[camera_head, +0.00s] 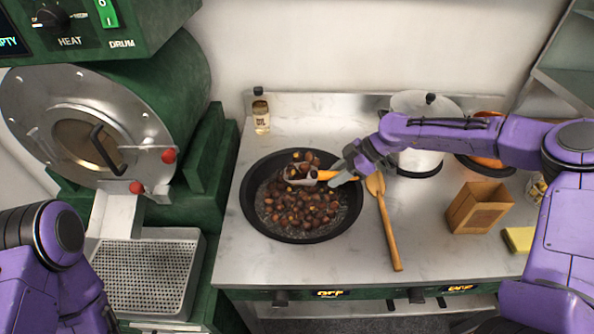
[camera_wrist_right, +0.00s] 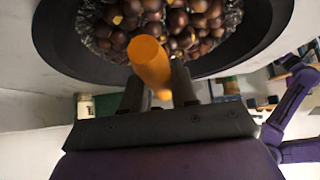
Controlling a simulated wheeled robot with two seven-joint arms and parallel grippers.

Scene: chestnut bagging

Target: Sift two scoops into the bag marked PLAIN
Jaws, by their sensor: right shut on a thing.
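My right gripper (camera_head: 342,173) is shut on the orange handle of a scoop (camera_head: 325,175), whose handle also shows in the wrist view (camera_wrist_right: 149,62). The scoop's head is over the black pan (camera_head: 250,210) and holds several chestnuts (camera_head: 300,160). More brown chestnuts (camera_head: 300,212) lie in the pan below; I cannot tell whether the scoop touches them. An open brown paper bag (camera_head: 478,212) stands upright on the counter at the right; the marking on its front is too small to read. My left gripper is out of view; only left arm links show at the lower left.
A wooden spoon (camera_head: 389,235) lies right of the pan. A white pot (camera_head: 415,160) and an orange-filled bowl (camera_head: 487,162) are behind my right arm. A small bottle (camera_head: 261,117) stands at the back. A yellow sponge (camera_head: 518,239) lies right of the bag. The green roaster (camera_head: 165,100) is at left.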

